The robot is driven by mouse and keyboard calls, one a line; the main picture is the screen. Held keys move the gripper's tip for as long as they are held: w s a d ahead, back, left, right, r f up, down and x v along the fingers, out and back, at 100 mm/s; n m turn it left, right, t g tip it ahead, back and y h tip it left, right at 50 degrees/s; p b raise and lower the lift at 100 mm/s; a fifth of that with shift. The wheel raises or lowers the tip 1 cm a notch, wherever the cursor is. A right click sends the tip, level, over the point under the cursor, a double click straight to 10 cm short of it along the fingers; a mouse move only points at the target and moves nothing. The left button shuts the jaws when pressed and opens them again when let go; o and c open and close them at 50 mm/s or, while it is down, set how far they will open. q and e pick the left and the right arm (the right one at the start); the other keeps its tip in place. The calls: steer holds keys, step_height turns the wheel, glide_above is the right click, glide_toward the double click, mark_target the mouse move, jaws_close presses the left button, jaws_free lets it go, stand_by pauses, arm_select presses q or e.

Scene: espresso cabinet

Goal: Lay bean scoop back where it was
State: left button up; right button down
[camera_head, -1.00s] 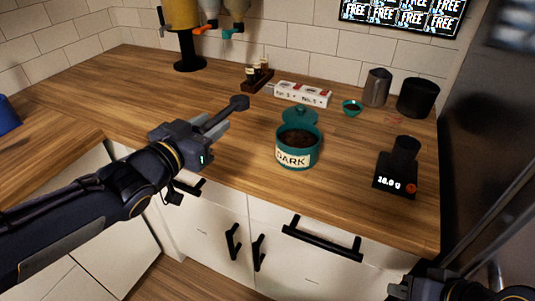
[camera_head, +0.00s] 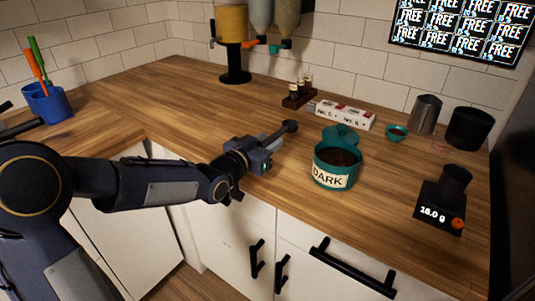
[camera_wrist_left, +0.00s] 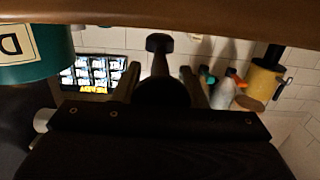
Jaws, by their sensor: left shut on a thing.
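My left gripper (camera_head: 268,153) is shut on the dark bean scoop (camera_head: 289,127), whose round end points away from me, toward the back of the counter. The scoop also shows in the left wrist view (camera_wrist_left: 159,43), between the fingers (camera_wrist_left: 160,88). The scoop is near the counter's front edge, left of the teal jar marked DARK (camera_head: 333,179); I cannot tell its exact height. The jar is open and holds dark beans (camera_head: 338,156). A teal lid (camera_head: 341,136) is just behind it. My right gripper is out of view.
A scale (camera_head: 437,216) reading 18.0 g bears a dark cup (camera_head: 454,182) at right. Behind stand a metal pitcher (camera_head: 425,114), black container (camera_head: 469,128), small teal bowl (camera_head: 396,132), white boxes (camera_head: 345,115) and vial rack (camera_head: 297,97). Counter left of the jar is mostly bare.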

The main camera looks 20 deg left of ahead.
arm_select(q)
steer(key=shift+w+f, duration=0.2)
steer(key=shift+f, duration=1.55)
steer(key=shift+f+b, duration=0.25)
steer(key=shift+b, duration=0.25)
steer(key=o, duration=1)
steer(key=shift+r, duration=0.1)
